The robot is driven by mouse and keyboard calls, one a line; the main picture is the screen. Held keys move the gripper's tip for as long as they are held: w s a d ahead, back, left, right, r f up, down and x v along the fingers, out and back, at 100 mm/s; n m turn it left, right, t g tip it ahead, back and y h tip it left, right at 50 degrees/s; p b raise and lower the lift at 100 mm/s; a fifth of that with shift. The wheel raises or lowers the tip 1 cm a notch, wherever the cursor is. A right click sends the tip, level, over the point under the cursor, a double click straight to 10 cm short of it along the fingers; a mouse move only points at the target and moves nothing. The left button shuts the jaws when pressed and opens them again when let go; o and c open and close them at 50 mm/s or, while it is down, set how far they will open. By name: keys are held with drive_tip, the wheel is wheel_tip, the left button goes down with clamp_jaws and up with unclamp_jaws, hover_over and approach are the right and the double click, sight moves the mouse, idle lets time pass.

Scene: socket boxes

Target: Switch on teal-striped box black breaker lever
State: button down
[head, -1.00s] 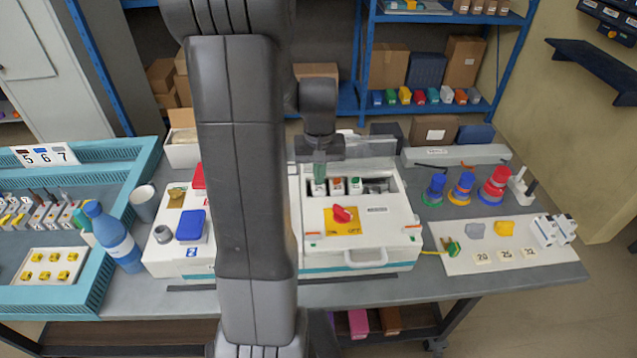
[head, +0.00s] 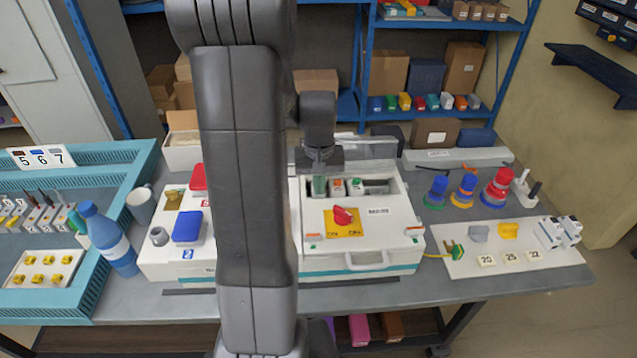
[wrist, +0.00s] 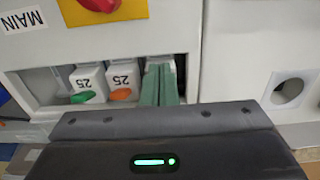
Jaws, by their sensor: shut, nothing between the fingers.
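The teal-striped box (head: 400,237) is white with a teal band along its lower front. Its recessed slot holds a row of white breakers. In the wrist view, one breaker (wrist: 88,76) has a green lever (wrist: 83,97) and another (wrist: 123,74) has an orange lever (wrist: 121,94). My gripper (head: 319,186) points down into the left end of the slot. In the wrist view its green fingers (wrist: 160,75) are together and empty, over the breaker beside the orange-levered one. The fingers hide that breaker, and its black lever cannot be seen. Contact cannot be told.
A red rotary switch (head: 343,216) on a yellow plate stands in front of the slot. A second white box (head: 155,262) with a blue cover (head: 187,227) is at left, partly behind my arm. Coloured ring stacks (head: 497,190) stand at right.

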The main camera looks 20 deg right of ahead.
drive_tip(key=shift+w+d, duration=0.2)
drive_tip(key=shift+w, duration=0.65)
drive_tip(key=shift+r+p, duration=0.55)
drive_tip(key=shift+p, duration=0.05)
drive_tip(key=r+p, duration=0.2)
drive_tip(key=r, duration=0.1)
drive_tip(key=r+p, duration=0.1)
drive_tip(key=r, duration=0.1)
drive_tip(key=shift+s+p, duration=0.3)
drive_tip(key=shift+f, duration=0.1)
